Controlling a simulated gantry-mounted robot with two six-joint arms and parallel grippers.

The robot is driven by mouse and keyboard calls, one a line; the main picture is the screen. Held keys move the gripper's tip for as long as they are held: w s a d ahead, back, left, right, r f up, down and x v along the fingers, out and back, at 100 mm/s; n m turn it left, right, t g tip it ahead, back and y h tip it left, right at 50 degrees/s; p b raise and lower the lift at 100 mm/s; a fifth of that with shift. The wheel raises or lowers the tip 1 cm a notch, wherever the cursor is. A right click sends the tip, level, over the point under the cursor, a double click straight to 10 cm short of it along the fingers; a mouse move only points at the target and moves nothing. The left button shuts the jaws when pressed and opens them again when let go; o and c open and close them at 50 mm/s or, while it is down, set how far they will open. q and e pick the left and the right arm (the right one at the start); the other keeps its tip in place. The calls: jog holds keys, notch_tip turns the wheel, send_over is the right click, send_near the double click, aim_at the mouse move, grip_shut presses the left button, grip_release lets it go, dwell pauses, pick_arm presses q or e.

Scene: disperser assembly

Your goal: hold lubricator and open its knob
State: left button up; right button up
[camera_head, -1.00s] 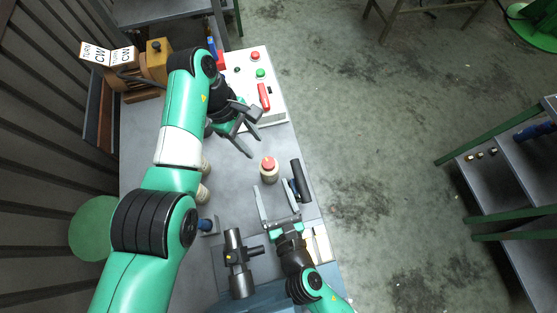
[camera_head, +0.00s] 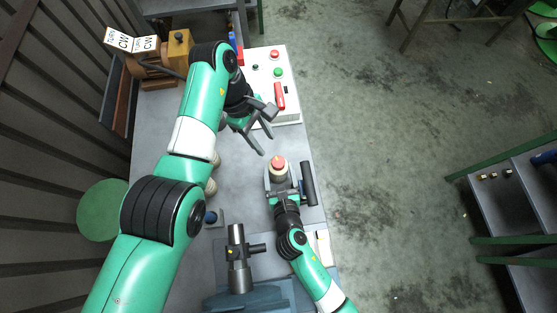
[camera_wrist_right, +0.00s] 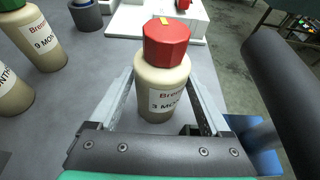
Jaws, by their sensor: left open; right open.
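The lubricator is a cream bottle with a red knob on top; in the head view the red knob (camera_head: 278,162) shows above the cream body (camera_head: 279,174). In the right wrist view the bottle (camera_wrist_right: 160,85) stands upright, with a label reading "3 MO..." and a faceted red knob (camera_wrist_right: 167,42). My right gripper (camera_head: 279,178) is open, with one finger on each side of the bottle; a gap shows in the wrist view (camera_wrist_right: 160,100). My left gripper (camera_head: 267,128) is open and empty, above and behind the bottle toward the control box.
A white control box (camera_head: 271,85) with buttons and a red handle stands behind. Other cream bottles (camera_wrist_right: 38,40) stand to the left.

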jog(key=shift+w+a+f, duration=0.1)
jog(key=shift+w+f, duration=0.15)
jog(key=shift+w, duration=0.35)
grip_shut()
dwell(0.6)
dwell(0.5)
